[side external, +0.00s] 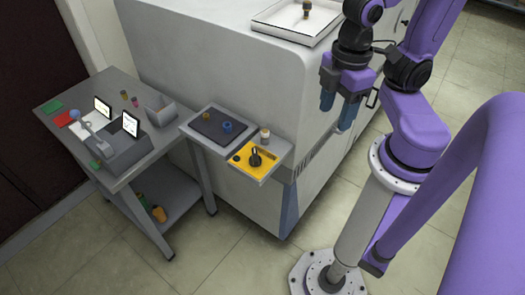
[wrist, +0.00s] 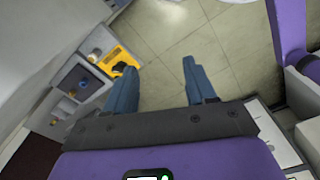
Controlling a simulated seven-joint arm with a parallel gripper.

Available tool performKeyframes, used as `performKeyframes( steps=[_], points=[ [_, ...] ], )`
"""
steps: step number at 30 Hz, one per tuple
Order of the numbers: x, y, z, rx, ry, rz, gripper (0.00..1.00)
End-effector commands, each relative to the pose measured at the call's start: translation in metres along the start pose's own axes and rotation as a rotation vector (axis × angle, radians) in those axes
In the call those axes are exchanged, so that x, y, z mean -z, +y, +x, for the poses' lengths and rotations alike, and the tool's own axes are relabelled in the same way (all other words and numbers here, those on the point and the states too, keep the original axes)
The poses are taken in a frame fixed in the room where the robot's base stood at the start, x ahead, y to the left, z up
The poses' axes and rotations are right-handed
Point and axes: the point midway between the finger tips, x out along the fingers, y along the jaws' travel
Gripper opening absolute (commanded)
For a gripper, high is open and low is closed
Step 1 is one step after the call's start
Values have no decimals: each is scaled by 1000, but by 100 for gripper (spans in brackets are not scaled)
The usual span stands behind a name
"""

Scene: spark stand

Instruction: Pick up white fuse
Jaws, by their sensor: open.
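A small whitish cylinder (side external: 265,135), which looks like the white fuse, stands upright at the back corner of the shelf with the yellow panel (side external: 241,156). In the wrist view a small pale piece (wrist: 97,51) beside the yellow panel (wrist: 124,54) appears to be the same cylinder. My gripper (side external: 337,107) hangs in the air to the right of the shelf and apart from the cylinder. Its blue fingers are spread with nothing between them, as the wrist view (wrist: 159,68) also shows.
A black knob (side external: 255,158) rises from the yellow panel. A dark tray (side external: 208,131) beside it holds a blue ring (side external: 227,127) and an orange-brown piece (side external: 206,115). The large white machine (side external: 215,60) stands behind, with a tray (side external: 272,22) on top. A grey cart (side external: 130,175) stands left.

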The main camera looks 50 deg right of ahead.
Motion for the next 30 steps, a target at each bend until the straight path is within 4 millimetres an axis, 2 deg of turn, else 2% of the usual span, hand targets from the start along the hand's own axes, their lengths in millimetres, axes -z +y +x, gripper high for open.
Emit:
performKeyframes(
  steps=[5, 8, 11, 21, 30],
  points=[
    [2, 2, 0, -2, -1, 32, 55],
    [9, 11, 1, -8, -5, 147, 55],
    [20, 26, 4, -20, -11, 356, 55],
    [57, 93, 14, -78, -17, 1240, 55],
    [74, 152, 27, -140, -3, 2015, 55]
  ],
)
